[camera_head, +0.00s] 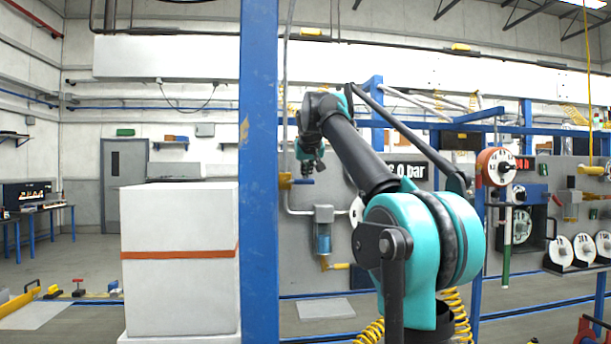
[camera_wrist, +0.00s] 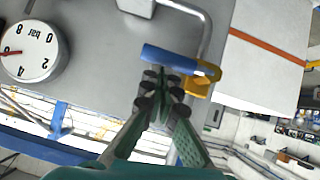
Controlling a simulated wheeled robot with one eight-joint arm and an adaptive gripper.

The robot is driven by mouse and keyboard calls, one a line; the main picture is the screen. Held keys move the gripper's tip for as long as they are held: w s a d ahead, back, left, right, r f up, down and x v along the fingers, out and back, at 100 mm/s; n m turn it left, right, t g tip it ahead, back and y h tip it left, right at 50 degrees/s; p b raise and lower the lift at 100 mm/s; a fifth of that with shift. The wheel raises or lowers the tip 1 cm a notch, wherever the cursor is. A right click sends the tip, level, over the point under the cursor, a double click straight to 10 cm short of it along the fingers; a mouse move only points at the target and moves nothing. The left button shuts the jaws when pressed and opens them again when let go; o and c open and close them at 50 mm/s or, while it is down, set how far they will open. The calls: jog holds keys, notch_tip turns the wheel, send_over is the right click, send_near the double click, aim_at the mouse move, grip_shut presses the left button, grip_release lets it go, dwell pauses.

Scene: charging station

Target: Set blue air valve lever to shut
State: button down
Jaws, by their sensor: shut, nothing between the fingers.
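The blue air valve lever (camera_wrist: 172,57) is a short blue bar in the wrist view. It runs from the yellow valve body (camera_wrist: 198,87) on the grey pipe (camera_wrist: 207,40) and lies roughly crosswise to that pipe. In the head view the blue lever (camera_head: 303,182) points right from the yellow valve (camera_head: 285,181). My gripper (camera_wrist: 162,82) is shut and empty, with its dark fingertips just below the lever in the wrist view. I cannot tell whether they touch it. In the head view my gripper (camera_head: 310,166) is small, just above the lever.
A white gauge (camera_wrist: 32,50) with a red needle is on the grey panel. A blue filter bowl (camera_head: 323,238) hangs on the pipework below the valve. A blue post (camera_head: 259,200) and a white cabinet (camera_head: 180,290) with an orange stripe stand to the left.

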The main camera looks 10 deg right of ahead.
jog(key=w+r+v, duration=0.1)
jog(key=v, duration=1.1)
jog(key=shift+d+r, duration=0.3)
jog(key=shift+r, duration=0.15)
notch_tip(320, 180, down, 36)
jog(key=s+d+g, duration=0.2)
jog(key=d+g, duration=0.1)
jog(key=s+f+g, duration=0.2)
jog(key=s+f, duration=1.2)
jog(key=f, duration=0.3)
jog(key=s+f+g, duration=0.2)
jog(key=s+f, duration=1.2)
jog(key=f, duration=0.4)
jog(key=shift+s+m+y, duration=0.3)
jog(key=shift+s+y, duration=0.1)
jog(key=shift+d+f, duration=0.1)
